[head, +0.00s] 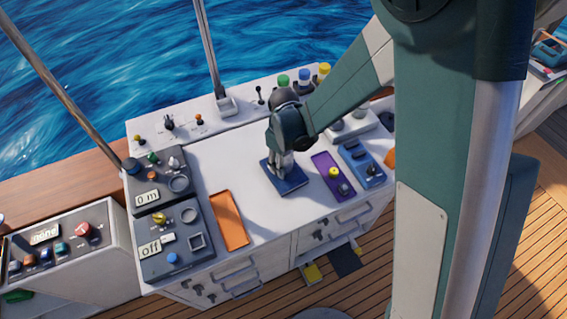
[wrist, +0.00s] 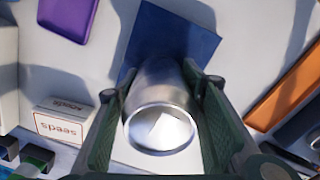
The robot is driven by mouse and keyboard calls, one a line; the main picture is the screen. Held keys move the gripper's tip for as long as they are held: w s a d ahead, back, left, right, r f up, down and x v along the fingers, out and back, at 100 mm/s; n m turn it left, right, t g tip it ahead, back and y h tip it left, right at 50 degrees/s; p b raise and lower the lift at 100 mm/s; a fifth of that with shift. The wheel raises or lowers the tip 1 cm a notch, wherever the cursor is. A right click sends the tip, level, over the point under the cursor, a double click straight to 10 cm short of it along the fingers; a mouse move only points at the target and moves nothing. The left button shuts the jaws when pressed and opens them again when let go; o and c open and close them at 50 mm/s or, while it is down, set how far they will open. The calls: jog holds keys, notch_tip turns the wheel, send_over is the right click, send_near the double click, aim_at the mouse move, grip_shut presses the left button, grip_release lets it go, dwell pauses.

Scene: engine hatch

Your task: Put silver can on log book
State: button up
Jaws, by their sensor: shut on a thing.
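The silver can (wrist: 160,128) is between the two fingers of my gripper (wrist: 160,90) in the wrist view, with its round, shiny end facing the camera. The gripper is shut on it. The dark blue log book (wrist: 172,32) shows beyond the can, and the can's far end overlaps it in the picture. In the head view, my gripper (head: 281,162) is right over the log book (head: 291,184), which lies flat on the white counter. The can is mostly hidden there by the gripper. I cannot tell whether the can touches the book.
A purple item (head: 326,178) and a blue panel (head: 362,165) are right of the book. An orange item (head: 229,220) and grey control boxes (head: 172,240) are to the left. Capped bottles (head: 304,82) stand behind. A seeds box (wrist: 62,122) shows in the wrist view.

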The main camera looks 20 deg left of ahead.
jog(key=shift+f, duration=0.2)
jog(key=o, duration=0.8)
jog(key=shift+c, duration=0.2)
jog(key=shift+r, duration=0.25)
jog(key=shift+r, duration=5.95)
